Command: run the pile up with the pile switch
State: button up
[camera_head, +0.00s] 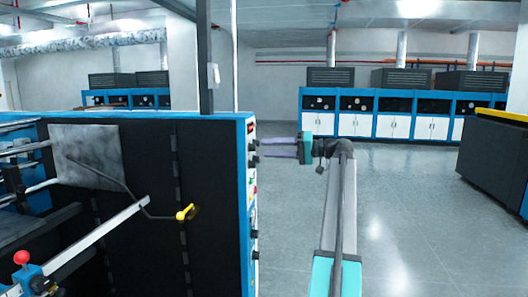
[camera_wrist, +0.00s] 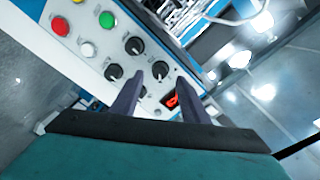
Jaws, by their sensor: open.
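The control panel (camera_wrist: 92,72) fills the upper left of the wrist view. It carries several black rotary knobs, one near the middle (camera_wrist: 135,46), and a small red-lit element (camera_wrist: 172,99). Labels are too small to read, so I cannot tell which control is the pile switch. My gripper (camera_wrist: 160,82) is open, its two dark fingers pointing at the panel with nothing held. A black knob (camera_wrist: 160,70) shows between the fingertips. In the head view my gripper (camera_head: 263,149) points left at the panel's narrow edge (camera_head: 252,170); contact is unclear.
A red button (camera_wrist: 60,26), green button (camera_wrist: 106,19) and white button (camera_wrist: 88,50) sit on the panel. A yellow-handled crank (camera_head: 186,212) is on the machine's dark side. Blue-white cabinets (camera_head: 390,117) line the back.

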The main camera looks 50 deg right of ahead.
jog(key=b+v, duration=0.2)
jog(key=v, duration=0.8)
jog(key=shift+s+a, duration=0.1)
dwell(0.5)
